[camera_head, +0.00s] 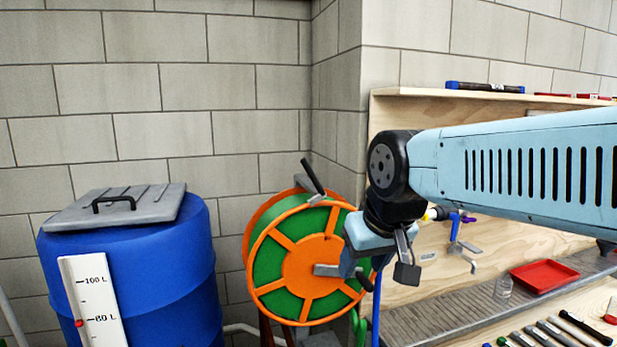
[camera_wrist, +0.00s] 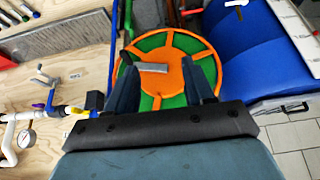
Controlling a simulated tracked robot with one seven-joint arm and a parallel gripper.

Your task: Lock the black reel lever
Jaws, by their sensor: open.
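The black reel lever (camera_head: 312,177) shows in the head view as a slanted black bar at the top of the orange and green hose reel (camera_head: 298,262). Its upper end leans left. My gripper (camera_head: 377,262) is in front of the reel's right side, lower than the lever and to its right. In the wrist view my gripper (camera_wrist: 160,66) is open, its two fingers framing part of the reel face (camera_wrist: 170,52). A grey crank arm (camera_wrist: 150,67) on the reel shows between the fingers; I cannot tell if they touch it. I cannot make out the lever in the wrist view.
A blue barrel (camera_head: 140,275) with a grey lid (camera_head: 118,207) stands left of the reel. At right is a wooden bench with a red tray (camera_head: 544,276), several tools and pipe fittings (camera_head: 455,218). Block walls close the corner behind the reel.

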